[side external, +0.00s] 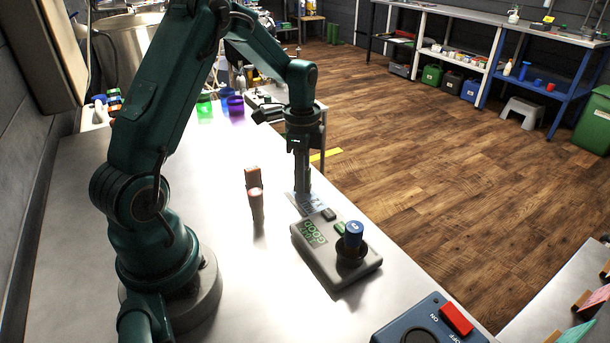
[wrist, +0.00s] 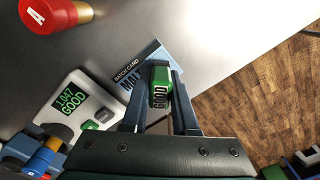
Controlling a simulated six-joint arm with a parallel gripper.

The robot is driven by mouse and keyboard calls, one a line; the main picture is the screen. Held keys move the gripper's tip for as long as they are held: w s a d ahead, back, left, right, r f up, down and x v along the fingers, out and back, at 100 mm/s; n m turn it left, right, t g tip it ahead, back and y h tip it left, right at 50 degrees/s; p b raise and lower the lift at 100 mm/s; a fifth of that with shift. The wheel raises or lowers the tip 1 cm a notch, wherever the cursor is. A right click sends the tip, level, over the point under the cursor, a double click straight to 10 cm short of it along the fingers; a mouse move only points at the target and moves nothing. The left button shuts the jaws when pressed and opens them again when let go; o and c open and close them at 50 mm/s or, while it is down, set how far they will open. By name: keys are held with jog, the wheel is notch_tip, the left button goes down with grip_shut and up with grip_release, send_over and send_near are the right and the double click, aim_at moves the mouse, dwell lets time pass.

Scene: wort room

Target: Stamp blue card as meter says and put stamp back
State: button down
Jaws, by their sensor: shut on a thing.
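My gripper (wrist: 160,95) is shut on a green stamp (wrist: 159,88) with GOOD lettered on it. In the side view my gripper (side external: 302,182) points down over the blue batch card (side external: 310,204), and the stamp cannot be made out there. The card also shows in the wrist view (wrist: 128,70), partly hidden behind the stamp and fingers. I cannot tell whether the stamp touches the card. The grey meter (side external: 335,262) lies beside the card; in the wrist view its display (wrist: 69,105) reads 1.047 GOOD.
A blue-topped cylinder (side external: 353,234) stands at the meter's right end. Two reddish-brown upright pieces (side external: 254,178) stand left of the card; a red one (wrist: 55,14) marked A shows in the wrist view. A blue switch box (side external: 432,322) sits at the front. The table's right edge is near.

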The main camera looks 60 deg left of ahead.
jog(key=shift+f, duration=0.5)
dwell(0.3)
dwell(0.5)
jog(key=shift+r, duration=3.55)
jog(key=shift+s, duration=0.15)
jog(key=s+a+r+n, duration=0.4)
jog(key=s+a+n, duration=0.5)
jog(key=s+a, duration=0.3)
send_over(282, 177)
notch_tip(282, 177, down, 7)
jog(key=shift+w+f, duration=0.1)
jog(key=shift+f, duration=1.9)
